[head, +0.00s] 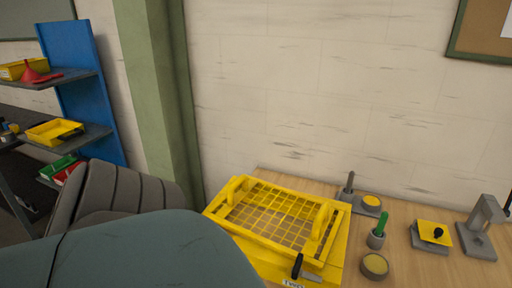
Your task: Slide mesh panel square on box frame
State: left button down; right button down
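The yellow mesh panel (268,217) has a grid in a yellow rim and a raised yellow handle at its left and right sides. It lies over the yellow box frame (265,262), which stands on the wooden table. The panel appears turned a little relative to the box, and I cannot tell whether its edges line up. A black handle or latch (297,265) shows at the front right, with a label below it. The near left part of the box is hidden behind a large teal shape in the foreground. Neither of my grippers shows in the head view.
Right of the box on the wooden table (340,276) stand a green-handled tool in a grey holder (376,240), a round grey dish (374,266), a yellow-topped block (431,234) and a grey stand (482,226). A shelf (85,95) with bins is at left.

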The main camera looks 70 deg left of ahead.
aim_at(287, 222)
jog(key=k+j+z, duration=0.2)
jog(key=j, duration=0.3)
jog(key=k+j+z, duration=0.2)
jog(key=k+j, duration=0.5)
jog(key=k+j+z, duration=0.15)
jog(key=k+j, duration=0.15)
jog(key=j, duration=0.3)
